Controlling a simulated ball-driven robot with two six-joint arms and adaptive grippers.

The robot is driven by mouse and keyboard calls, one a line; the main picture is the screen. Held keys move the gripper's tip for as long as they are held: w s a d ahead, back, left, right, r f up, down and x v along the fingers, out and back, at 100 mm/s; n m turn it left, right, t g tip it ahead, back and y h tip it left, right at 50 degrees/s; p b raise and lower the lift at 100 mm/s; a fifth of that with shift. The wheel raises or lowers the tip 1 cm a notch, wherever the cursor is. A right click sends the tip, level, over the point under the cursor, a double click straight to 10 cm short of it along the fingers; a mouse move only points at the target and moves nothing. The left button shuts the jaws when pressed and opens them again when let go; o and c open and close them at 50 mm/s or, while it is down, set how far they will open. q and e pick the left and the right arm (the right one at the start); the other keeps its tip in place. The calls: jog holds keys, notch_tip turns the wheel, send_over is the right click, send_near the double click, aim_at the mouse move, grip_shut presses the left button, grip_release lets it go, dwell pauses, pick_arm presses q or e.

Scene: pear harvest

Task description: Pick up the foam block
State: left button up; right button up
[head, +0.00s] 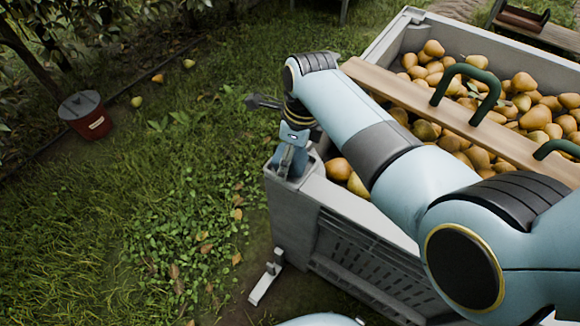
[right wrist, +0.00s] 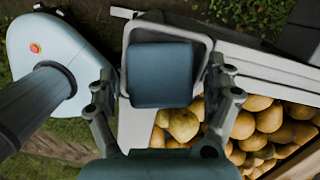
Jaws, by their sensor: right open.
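The foam block (right wrist: 160,78) is a dark blue block with rounded edges in the right wrist view. It sits in a small grey open tray (right wrist: 166,25) at the corner of the pear bin. My right gripper (right wrist: 161,86) is open, with one finger on each side of the block in that view. I cannot tell whether the fingers touch it. In the head view my right gripper (head: 287,160) points down over the bin's near left corner, and the block is mostly hidden there. My left gripper is not in view.
The grey bin (head: 290,215) holds many pears (head: 530,115). A wooden plank (head: 420,100) with green handles (head: 468,80) lies across it. A red bucket (head: 90,122) with a grey lid and a few fallen pears are on the grass at left, which is otherwise open.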

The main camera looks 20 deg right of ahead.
jog(key=shift+c, duration=0.3)
jog(key=c, duration=1.2)
